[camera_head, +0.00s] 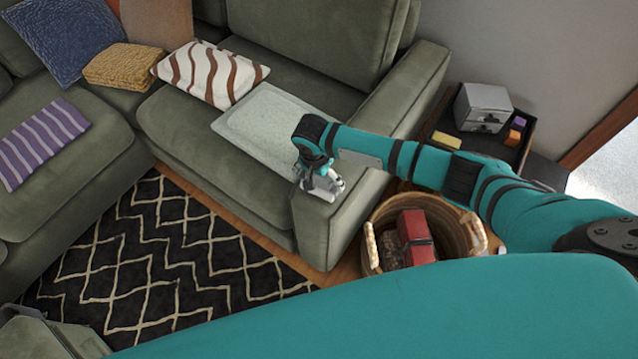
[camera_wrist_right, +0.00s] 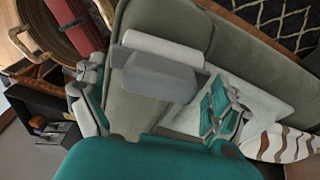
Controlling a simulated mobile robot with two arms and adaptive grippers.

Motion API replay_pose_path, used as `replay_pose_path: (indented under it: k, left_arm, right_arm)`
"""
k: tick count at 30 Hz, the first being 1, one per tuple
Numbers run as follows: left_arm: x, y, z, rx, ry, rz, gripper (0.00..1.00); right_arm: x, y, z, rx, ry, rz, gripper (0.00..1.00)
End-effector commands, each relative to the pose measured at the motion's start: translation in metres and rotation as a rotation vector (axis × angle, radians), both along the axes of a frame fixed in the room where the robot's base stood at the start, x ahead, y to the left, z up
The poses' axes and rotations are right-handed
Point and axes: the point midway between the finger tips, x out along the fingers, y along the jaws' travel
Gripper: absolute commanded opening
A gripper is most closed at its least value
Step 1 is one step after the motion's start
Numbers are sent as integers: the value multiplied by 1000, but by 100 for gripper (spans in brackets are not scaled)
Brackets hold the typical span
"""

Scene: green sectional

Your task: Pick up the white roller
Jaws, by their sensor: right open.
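The white roller (camera_wrist_right: 165,48) lies on the green sofa's armrest in the right wrist view, with a grey part along its lower side. My right gripper (camera_wrist_right: 158,88) is open above the armrest, its two fingers wide apart on either side of the roller. In the head view my right gripper (camera_head: 322,184) is over the front of the armrest and largely hides the roller there. I cannot tell whether the fingers touch it. My left gripper is not in view.
A wicker basket (camera_head: 459,222) with a red item (camera_head: 414,232) stands beside the armrest (camera_head: 375,140). A dark side table (camera_head: 480,140) holds a small grey drawer box (camera_head: 483,106). A pale tray-like mat (camera_head: 262,128) lies on the sofa seat near a striped pillow (camera_head: 207,73).

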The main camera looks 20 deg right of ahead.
Motion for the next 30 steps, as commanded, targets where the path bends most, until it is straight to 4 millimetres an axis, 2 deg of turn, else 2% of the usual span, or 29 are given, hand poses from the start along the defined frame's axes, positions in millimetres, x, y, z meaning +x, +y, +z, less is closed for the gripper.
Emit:
replay_pose_path:
  k: [5,6,20,30]
  left_arm:
    - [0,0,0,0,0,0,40]
    - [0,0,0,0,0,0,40]
    - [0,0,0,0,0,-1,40]
    - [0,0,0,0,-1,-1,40]
  right_arm:
    - [0,0,0,1,-1,0,99]
    - [0,0,0,1,-1,0,96]
    - [0,0,0,0,0,0,36]
    - [0,0,1,1,-1,0,36]
